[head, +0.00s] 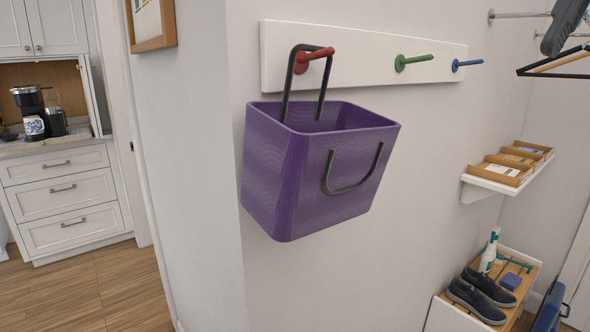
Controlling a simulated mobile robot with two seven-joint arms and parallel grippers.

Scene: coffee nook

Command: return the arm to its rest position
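Neither of my grippers shows in the head view, and no part of either arm is in the picture. A purple basket (270,170) hangs on the wall by its raised dark handle (287,82). That handle passes over the red peg (316,57) of the white peg board (280,50). The basket's second dark handle (352,187) hangs down on its front side. The basket is slightly tilted and nothing is seen holding it besides the peg.
A green peg (413,62) and a blue peg (467,64) are empty. A shelf with wooden trays (500,170) and a bench with dark shoes (470,298) are at right. A coffee machine (30,110) stands on the left counter. The wooden floor (90,295) at left is clear.

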